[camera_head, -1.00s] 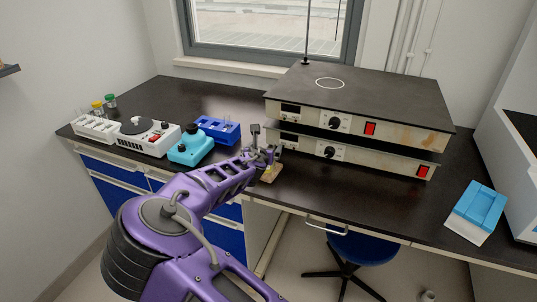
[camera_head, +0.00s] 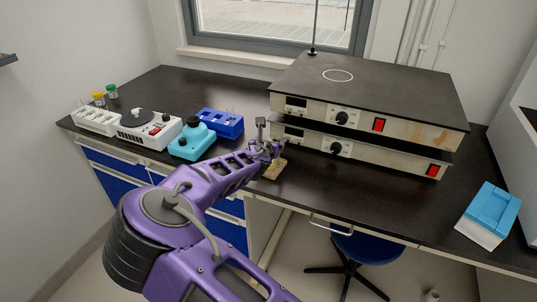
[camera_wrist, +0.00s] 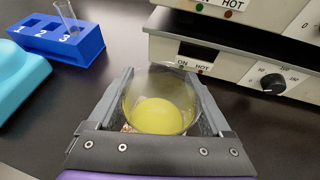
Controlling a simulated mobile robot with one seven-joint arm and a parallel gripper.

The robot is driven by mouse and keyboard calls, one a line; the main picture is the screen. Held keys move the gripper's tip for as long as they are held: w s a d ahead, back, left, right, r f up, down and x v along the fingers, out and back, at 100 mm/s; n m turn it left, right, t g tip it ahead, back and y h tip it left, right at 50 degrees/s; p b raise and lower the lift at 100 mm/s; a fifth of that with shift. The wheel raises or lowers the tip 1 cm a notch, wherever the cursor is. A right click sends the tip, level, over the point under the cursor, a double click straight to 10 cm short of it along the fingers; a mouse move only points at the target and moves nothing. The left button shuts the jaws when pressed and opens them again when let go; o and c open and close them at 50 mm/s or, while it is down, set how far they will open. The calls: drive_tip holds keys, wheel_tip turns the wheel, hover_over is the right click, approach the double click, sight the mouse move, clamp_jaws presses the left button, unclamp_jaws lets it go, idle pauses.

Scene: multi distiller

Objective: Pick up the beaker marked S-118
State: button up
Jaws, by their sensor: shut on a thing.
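A glass beaker (camera_wrist: 160,102) with yellow liquid sits between the two fingers of my gripper (camera_wrist: 162,108) in the wrist view. The fingers are shut on it from both sides. No S-118 marking can be read on it. In the head view my gripper (camera_head: 268,155) is over the front edge of the dark bench, by the stacked hot plates, and the beaker is mostly hidden by the arm. A small tan pad (camera_head: 275,169) lies on the bench just below the gripper. I cannot tell whether the beaker touches it.
Two stacked hot plates (camera_head: 362,125) stand right behind the gripper. A blue tube rack (camera_head: 220,124), a teal device (camera_head: 192,140) and a white centrifuge (camera_head: 147,129) stand to the left. A blue-topped box (camera_head: 489,214) is at far right. A stool (camera_head: 360,247) is below the bench.

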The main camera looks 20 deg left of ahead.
drive_tip(key=c, duration=0.3)
drive_tip(key=shift+r, duration=0.2)
